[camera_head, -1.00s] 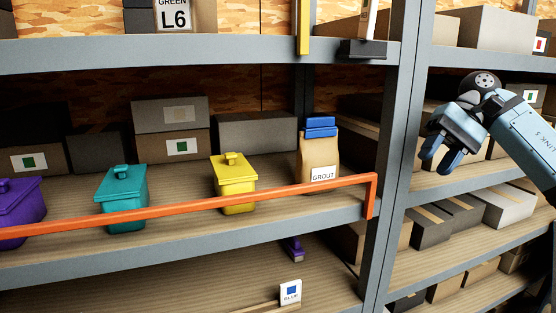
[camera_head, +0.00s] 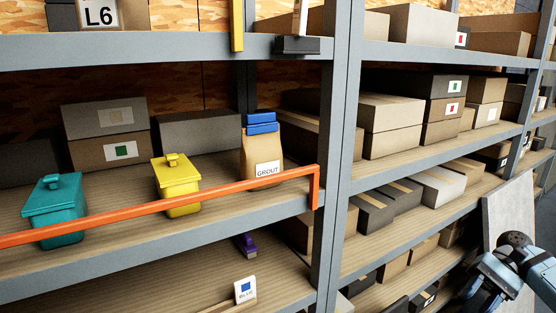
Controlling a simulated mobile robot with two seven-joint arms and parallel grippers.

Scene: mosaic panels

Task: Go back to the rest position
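My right arm shows at the lower right corner, with its blue-grey wrist and gripper (camera_head: 482,290) low in the picture, in front of the lower shelves. The fingers are partly cut off by the frame edge and dark, so I cannot tell whether they are open or shut. The gripper is apart from the shelf goods. My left gripper is out of view.
A metal rack holds a teal bin (camera_head: 55,208), a yellow bin (camera_head: 177,187) and a grout bag (camera_head: 262,152) behind an orange bar (camera_head: 120,226). Boxes fill the right bay. A grey panel (camera_head: 508,210) stands at the right. A rack post (camera_head: 338,140) divides the bays.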

